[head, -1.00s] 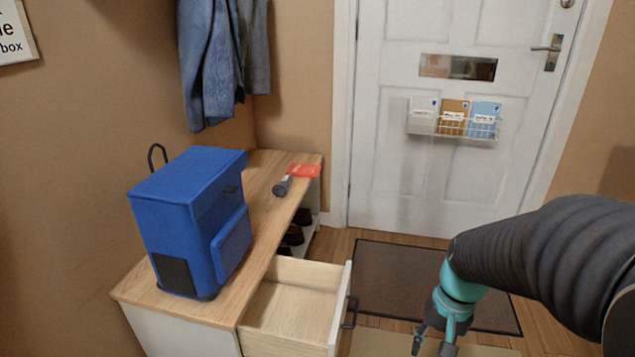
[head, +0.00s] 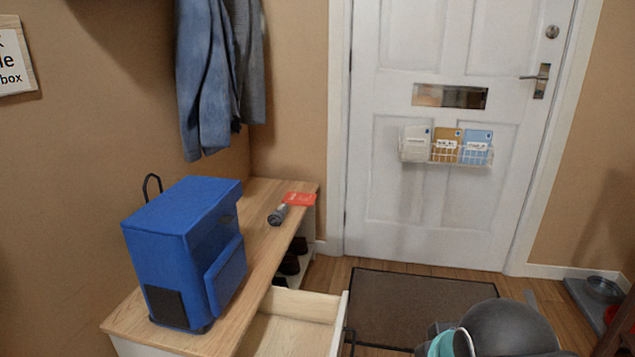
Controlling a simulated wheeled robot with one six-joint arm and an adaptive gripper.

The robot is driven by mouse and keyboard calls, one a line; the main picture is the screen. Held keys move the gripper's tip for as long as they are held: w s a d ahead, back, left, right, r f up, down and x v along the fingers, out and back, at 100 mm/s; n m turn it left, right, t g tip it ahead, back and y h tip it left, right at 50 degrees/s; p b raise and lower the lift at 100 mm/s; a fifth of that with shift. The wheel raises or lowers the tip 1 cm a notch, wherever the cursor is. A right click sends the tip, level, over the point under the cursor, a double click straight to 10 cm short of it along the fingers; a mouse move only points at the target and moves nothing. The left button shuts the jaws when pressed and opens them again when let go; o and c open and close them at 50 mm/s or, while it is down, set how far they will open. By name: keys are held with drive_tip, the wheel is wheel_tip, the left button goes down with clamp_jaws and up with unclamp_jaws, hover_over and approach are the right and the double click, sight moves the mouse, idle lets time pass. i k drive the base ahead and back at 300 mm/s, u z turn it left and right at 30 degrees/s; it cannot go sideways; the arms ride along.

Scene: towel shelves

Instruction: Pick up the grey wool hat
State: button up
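I see no grey wool hat in the head view. An open drawer (head: 297,303) sticks out from the wooden bench (head: 262,235). The part of its inside that shows is bare wood, and its lower part is cut off by the frame. My arm's dark links and teal wrist show at the bottom right, to the right of the drawer. My gripper's fingers are below the frame edge.
A blue backpack (head: 187,255) stands on the bench. A grey rolled item (head: 278,215) and a red card (head: 300,199) lie farther back. Shoes (head: 290,263) sit beneath. A dark mat (head: 400,300) lies before the white door (head: 430,210). Bowls (head: 603,289) stand at right.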

sight(276, 216)
drive_tip(key=u, duration=1.6)
drive_tip(key=k, duration=0.65)
drive_tip(key=z, duration=1.15)
drive_tip(key=i, duration=0.85)
drive_tip(key=z, duration=0.85)
drive_tip(key=i, duration=2.1)
drive_tip(key=u, duration=1)
